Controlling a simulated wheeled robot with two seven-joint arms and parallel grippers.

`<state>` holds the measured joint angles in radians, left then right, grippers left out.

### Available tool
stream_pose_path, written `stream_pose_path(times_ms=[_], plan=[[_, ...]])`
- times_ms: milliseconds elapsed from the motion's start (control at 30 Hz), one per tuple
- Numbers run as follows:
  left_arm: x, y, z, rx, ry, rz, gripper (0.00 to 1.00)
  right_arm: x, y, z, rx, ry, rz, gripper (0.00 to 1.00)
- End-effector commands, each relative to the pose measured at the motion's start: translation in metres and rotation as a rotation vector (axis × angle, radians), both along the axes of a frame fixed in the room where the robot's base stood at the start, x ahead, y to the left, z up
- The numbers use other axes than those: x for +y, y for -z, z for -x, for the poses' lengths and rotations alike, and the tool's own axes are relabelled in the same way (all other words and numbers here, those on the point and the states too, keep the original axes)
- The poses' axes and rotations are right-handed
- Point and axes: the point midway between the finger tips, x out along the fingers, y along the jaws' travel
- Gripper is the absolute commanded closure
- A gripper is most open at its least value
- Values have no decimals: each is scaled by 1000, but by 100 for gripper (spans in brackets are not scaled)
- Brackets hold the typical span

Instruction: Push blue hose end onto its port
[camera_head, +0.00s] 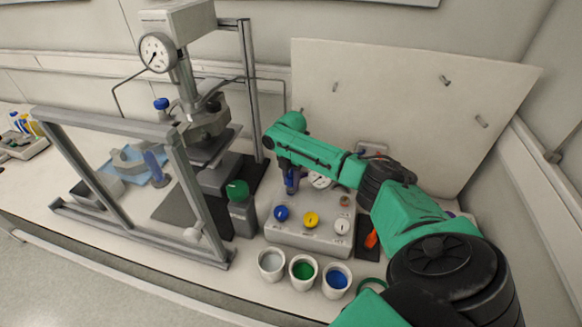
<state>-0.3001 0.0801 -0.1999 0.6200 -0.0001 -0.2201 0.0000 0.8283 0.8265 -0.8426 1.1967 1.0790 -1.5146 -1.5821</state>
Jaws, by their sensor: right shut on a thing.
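My right arm reaches in from the right, and its gripper (290,186) points down above the back left of a pale box (300,237). A dark blue piece shows at its fingertips; I take it to be the blue hose end (291,178). The fingers are shut on it, but the arm hides much of it. The box's front row carries a blue round fitting (281,213), a yellow one (311,220) and a white one (342,226). I cannot tell which is the blue hose's port. My left gripper is out of view.
A gauge (319,181) is behind the fittings. Three cups, one with blue contents (336,280), stand in front. A green-topped dark block (238,195) is left of the box. The reactor (205,120) and a grey frame (190,195) stand further left. A pale panel (400,100) rises behind.

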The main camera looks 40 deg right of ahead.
Motion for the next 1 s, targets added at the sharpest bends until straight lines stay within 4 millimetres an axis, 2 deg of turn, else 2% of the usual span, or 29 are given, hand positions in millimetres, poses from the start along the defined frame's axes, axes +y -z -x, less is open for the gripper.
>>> stream_pose_path(times_ms=[100,133,200,233,533,633,767,1000], plan=[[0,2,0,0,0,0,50,0,3,0,0,0,0,100],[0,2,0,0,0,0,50,0,3,0,-1,0,0,60],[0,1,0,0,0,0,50,0,2,0,-1,0,0,33],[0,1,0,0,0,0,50,0,2,0,0,0,0,28],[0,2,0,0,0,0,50,0,2,0,0,0,0,28],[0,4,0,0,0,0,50,0,-5,-1,-3,-1,-2,28],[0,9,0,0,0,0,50,0,-28,-1,-5,0,1,28],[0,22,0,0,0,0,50,0,-87,-1,-6,0,0,28]])
